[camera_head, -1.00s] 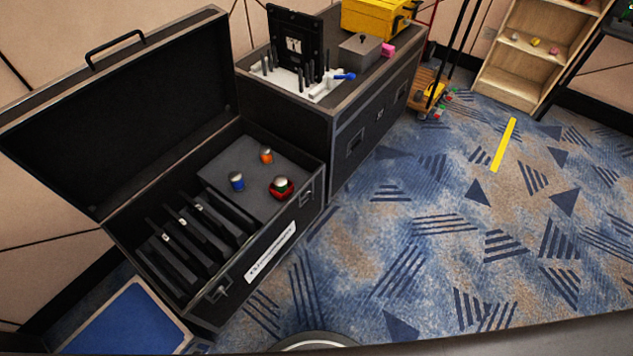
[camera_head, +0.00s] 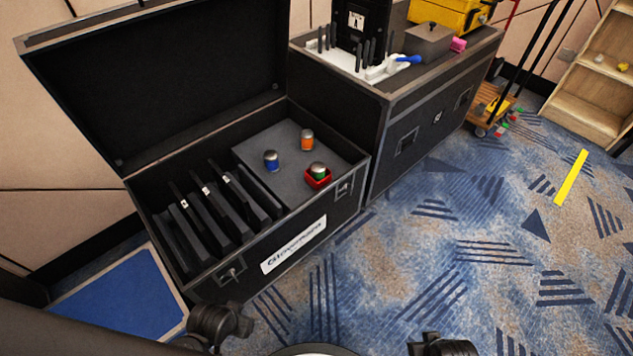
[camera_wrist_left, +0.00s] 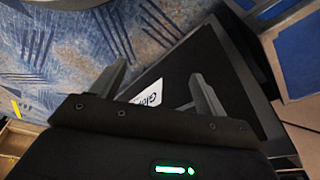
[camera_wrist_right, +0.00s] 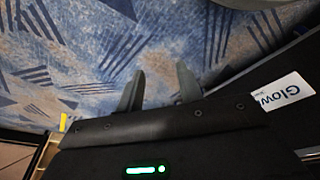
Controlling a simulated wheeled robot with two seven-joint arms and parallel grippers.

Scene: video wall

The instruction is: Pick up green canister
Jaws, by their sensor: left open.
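In the left wrist view my left gripper (camera_wrist_left: 158,82) is open and empty, with the case's front in view beyond. In the right wrist view my right gripper (camera_wrist_right: 160,88) has its fingers apart with nothing between them, over carpet. Both grippers' fingers are out of the head view.
The open case (camera_head: 345,200) has its lid raised at the back and several black panels upright in its left part. A second black case (camera_head: 400,115) stands behind right with tools on top. A blue panel (camera_head: 122,298) lies at left.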

